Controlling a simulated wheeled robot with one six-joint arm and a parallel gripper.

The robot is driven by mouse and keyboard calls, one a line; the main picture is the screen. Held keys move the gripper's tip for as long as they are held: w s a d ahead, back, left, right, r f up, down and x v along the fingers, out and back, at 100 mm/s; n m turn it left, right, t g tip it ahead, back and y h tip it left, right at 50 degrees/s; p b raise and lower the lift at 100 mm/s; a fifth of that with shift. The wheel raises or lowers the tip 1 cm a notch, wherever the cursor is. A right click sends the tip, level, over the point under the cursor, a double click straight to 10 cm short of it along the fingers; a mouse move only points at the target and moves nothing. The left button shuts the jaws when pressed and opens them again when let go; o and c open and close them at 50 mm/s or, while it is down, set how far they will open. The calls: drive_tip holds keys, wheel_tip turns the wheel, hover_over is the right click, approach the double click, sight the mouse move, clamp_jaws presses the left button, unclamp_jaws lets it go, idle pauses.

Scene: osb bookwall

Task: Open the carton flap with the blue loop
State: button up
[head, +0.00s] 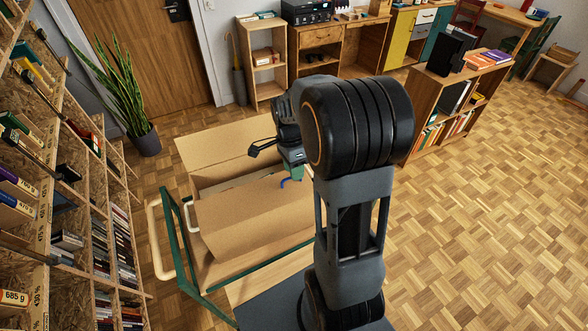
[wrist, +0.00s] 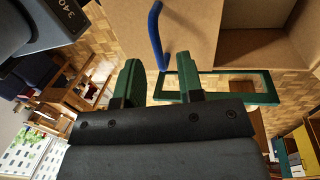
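An open cardboard carton (head: 212,265) sits on a green-framed cart, left of my arm in the head view. Its near flap (head: 250,215) slopes over the front of the opening, and a far flap (head: 220,148) stands raised behind it. The blue loop (head: 290,182) is at the right end of the near flap. My gripper (head: 293,168) is just above the loop, partly hidden by my arm. In the wrist view my gripper (wrist: 158,82) has its green fingers apart with nothing between them. The blue loop (wrist: 155,36) shows beyond the fingertips, roughly in line with the gap.
The cart's green frame (head: 172,232) and pale handle (head: 154,240) stand at the carton's left. A bookwall (head: 80,210) rises along the left side. A low bookcase (head: 452,98) stands at the back right. The parquet floor (head: 490,230) on the right is clear.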

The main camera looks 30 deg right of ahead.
drive_tip(key=shift+f, duration=0.35)
clamp_jaws()
idle(0.4)
